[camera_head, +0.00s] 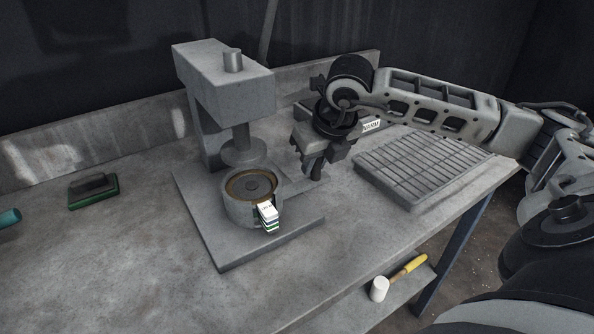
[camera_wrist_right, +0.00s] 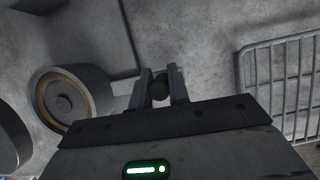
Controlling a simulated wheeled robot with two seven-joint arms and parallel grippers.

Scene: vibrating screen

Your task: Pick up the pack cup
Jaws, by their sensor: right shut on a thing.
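A round grey cup (camera_head: 237,212) with a tan ring and a dark disc inside stands on the press base, under the round press head; it looks like the pack cup. A white and green block (camera_head: 267,215) shows at its front. In the right wrist view the cup (camera_wrist_right: 42,88) is left of my right gripper (camera_wrist_right: 161,75). The gripper is shut on a small dark rounded thing (camera_wrist_right: 160,88), mostly hidden. My left gripper is not in view.
The grey press (camera_head: 222,85) rises behind the cup. A slatted metal grate (camera_head: 425,165) lies at the right of the table. A green-edged block (camera_head: 93,190) is at the left. A yellow-handled mallet (camera_head: 398,275) is on the lower shelf. The front left tabletop is clear.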

